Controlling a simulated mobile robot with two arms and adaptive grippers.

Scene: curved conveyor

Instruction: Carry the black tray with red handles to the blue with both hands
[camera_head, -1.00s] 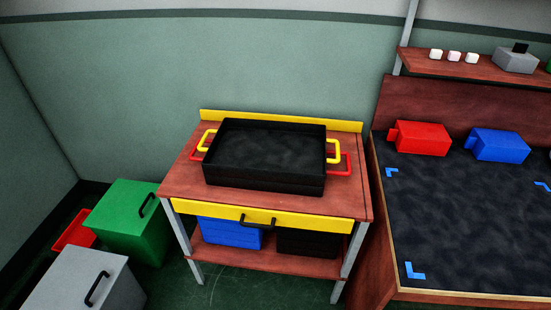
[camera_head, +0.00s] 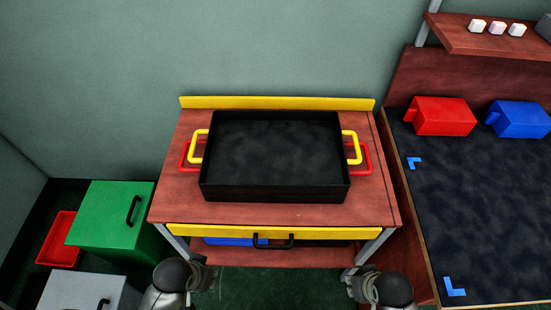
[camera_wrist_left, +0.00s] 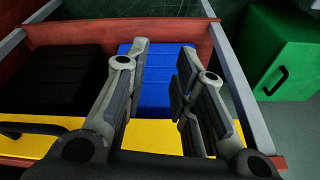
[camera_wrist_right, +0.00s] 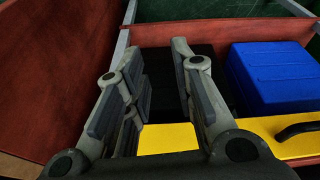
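The black tray with red handles is at the bottom of a stack on the wooden workbench; its red handles (camera_head: 366,158) show on both sides. A black tray with yellow handles (camera_head: 278,194) sits on top and hides most of it. Blue corner marks (camera_head: 455,287) lie on the dark surface at the right. My left gripper (camera_wrist_left: 165,75) and my right gripper (camera_wrist_right: 155,70) are open and empty in their wrist views. Both are low in front of the workbench, apart from the trays; their arms show at the bottom of the head view.
The workbench (camera_head: 172,200) has a yellow drawer front (camera_head: 210,231) with a black handle. Blue (camera_wrist_right: 270,75) and black boxes are beneath it. Green (camera_head: 105,215) and grey cabinets stand left. Red (camera_head: 440,116) and blue (camera_head: 520,118) bins sit at the back of the dark surface.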

